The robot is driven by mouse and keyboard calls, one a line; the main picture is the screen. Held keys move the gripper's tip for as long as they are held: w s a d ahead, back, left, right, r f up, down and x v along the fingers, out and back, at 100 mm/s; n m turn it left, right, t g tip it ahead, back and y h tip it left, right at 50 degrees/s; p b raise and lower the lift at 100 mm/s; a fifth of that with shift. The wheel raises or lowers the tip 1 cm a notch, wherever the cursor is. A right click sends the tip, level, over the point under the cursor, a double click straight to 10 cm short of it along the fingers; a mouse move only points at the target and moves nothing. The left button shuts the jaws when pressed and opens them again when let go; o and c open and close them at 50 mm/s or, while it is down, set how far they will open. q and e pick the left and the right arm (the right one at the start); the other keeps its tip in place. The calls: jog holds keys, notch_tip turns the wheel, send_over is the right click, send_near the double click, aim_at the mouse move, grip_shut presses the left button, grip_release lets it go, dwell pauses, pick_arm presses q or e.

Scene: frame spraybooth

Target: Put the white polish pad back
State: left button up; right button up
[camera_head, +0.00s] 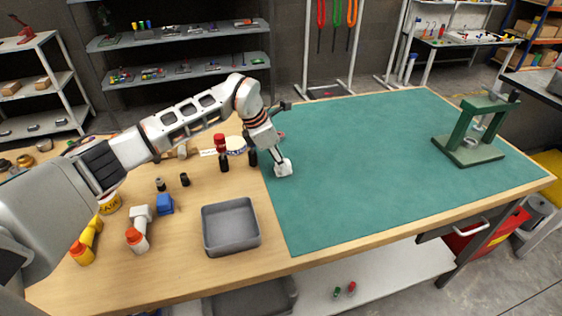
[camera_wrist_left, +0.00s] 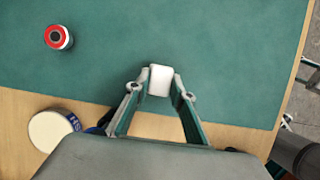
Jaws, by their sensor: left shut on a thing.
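The white polish pad (camera_head: 284,169) is a small white block at the left part of the green mat (camera_head: 370,150). My left gripper (camera_head: 281,161) points down and is shut on it. In the left wrist view the white polish pad (camera_wrist_left: 160,80) sits between the two fingertips of my left gripper (camera_wrist_left: 161,88), over the green mat (camera_wrist_left: 210,50). I cannot tell whether the pad touches the mat or hangs just above it. My right gripper is not in view.
An empty grey tray (camera_head: 231,247) stands on the bare wood left of the mat. Red-capped, yellow and blue containers stand further left. A round tin (camera_wrist_left: 48,131) and a red-and-white round item (camera_wrist_left: 58,37) are near the gripper. A green press (camera_head: 470,150) stands far right; the mat's middle is clear.

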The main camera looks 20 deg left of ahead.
pick_arm(q)
jog(key=o, duration=1.1)
jog(key=v, duration=1.2)
jog(key=shift+r+b, duration=0.15)
jog(key=shift+b, duration=0.15)
